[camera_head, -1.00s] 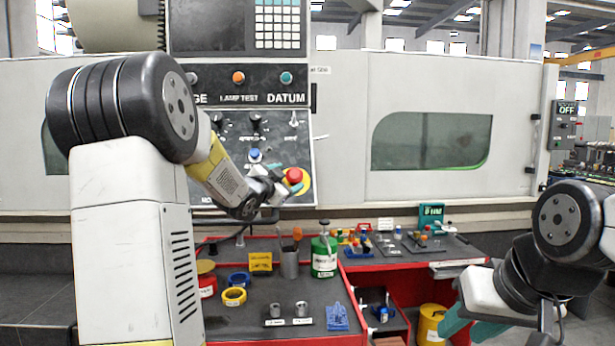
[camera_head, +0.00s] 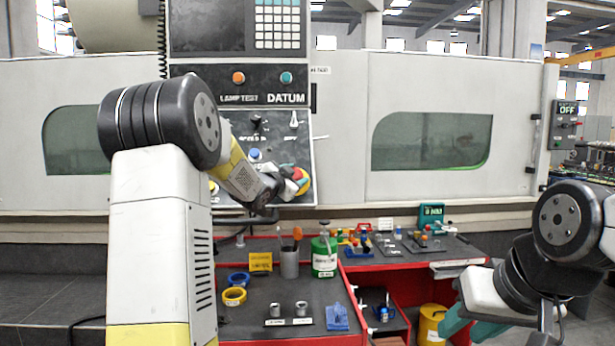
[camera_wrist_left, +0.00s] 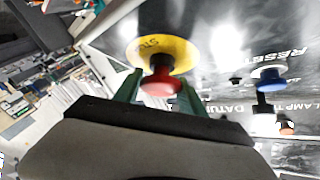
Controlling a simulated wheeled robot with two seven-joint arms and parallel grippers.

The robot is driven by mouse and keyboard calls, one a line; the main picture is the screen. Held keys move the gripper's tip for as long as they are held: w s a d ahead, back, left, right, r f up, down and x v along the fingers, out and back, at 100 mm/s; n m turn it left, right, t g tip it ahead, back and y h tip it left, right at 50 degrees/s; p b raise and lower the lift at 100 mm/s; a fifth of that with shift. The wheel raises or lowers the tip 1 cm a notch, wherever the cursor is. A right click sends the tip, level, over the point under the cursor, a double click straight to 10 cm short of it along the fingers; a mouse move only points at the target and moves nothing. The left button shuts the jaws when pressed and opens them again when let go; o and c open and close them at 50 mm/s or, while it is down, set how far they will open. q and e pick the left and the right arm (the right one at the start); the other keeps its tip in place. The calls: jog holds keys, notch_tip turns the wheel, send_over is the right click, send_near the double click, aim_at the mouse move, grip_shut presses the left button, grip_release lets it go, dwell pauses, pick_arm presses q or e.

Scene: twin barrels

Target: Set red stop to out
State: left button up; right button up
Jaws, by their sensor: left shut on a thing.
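The red stop (camera_wrist_left: 160,82) is a red mushroom button on a yellow round plate (camera_wrist_left: 182,52) on the machine's control panel. In the left wrist view it sits between the two green fingers of my left gripper (camera_wrist_left: 160,90), which is shut on it. In the head view the red stop (camera_head: 298,174) is partly hidden by my left gripper (camera_head: 290,182). My right gripper (camera_head: 452,328) is at the lower right, far from the panel; its fingers are too unclear to tell open from shut.
A blue button (camera_wrist_left: 269,76) is beside the red stop on the panel. Below, a red-edged bench (camera_head: 310,293) carries a green canister (camera_head: 324,258), tape rolls (camera_head: 234,296) and small parts. A yellow bucket (camera_head: 431,325) stands on the floor near my right arm.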

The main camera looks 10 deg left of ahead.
pick_arm(q)
jog(key=shift+r, duration=0.1)
grip_shut()
jog(key=shift+s+d+r, duration=0.15)
jog(key=shift+s+r, duration=0.4)
jog(key=shift+s, duration=0.1)
jog(key=o, duration=1.3)
grip_release()
jog(key=shift+o, duration=0.2)
jog(key=s+a, duration=0.1)
jog(key=s, duration=0.6)
jog(key=shift+s+a, duration=0.25)
jog(key=shift+s, duration=0.1)
